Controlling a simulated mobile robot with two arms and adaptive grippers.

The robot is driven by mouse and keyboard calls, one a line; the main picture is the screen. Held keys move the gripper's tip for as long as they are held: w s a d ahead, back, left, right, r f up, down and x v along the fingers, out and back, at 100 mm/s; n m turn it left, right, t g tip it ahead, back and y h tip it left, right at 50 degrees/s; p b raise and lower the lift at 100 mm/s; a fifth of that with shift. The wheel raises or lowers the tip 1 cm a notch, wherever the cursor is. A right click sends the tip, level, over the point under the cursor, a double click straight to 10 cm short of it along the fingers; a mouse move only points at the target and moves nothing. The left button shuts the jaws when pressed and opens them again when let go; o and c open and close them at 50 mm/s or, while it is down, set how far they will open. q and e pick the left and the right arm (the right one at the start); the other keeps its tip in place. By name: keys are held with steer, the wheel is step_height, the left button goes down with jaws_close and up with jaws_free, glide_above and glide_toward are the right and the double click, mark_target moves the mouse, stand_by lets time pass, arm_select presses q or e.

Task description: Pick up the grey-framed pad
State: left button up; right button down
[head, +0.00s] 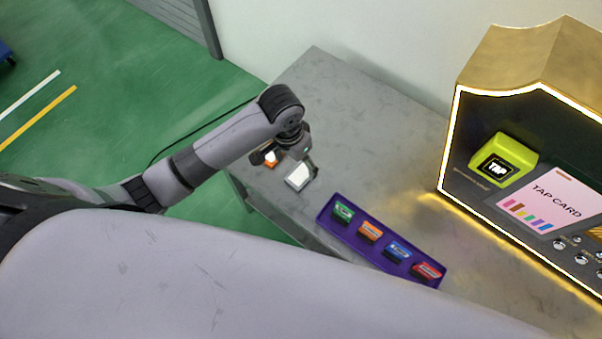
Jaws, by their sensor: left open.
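A small pad with a white face and a grey frame (299,175) lies on the grey table near its front left part. My left gripper (285,164) is over the table right at the pad, with its fingers pointing down and partly hidden by the wrist. It is open, and one finger is close to the pad; I cannot tell whether they touch. A small orange-and-white item (270,158) shows beside the gripper, partly covered by it. My right gripper is not in view.
A purple tray (325,216) with green, orange, blue and red blocks sits right of the pad. A gold vending machine (540,60) with a lit edge and a yellow TAP reader (511,152) stands at the right. The table's back left (330,85) is clear.

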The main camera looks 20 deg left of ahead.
arm_select(q)
step_height(320, 180, up, 3)
steer(key=w+a+y, duration=0.1)
steer(key=a, duration=0.1)
glide_above(294, 181)
steer(key=shift+g, duration=0.3)
steer(key=f, duration=1.1)
steer(key=shift+a+f, duration=0.3)
steer(key=shift+a, duration=0.05)
steer(key=shift+d+f, duration=0.2)
steer(key=shift+f, duration=1.25)
steer(key=shift+d+f, duration=0.15)
steer(key=shift+f, duration=1.25)
steer(key=shift+c, duration=0.5)
steer(key=c, duration=1)
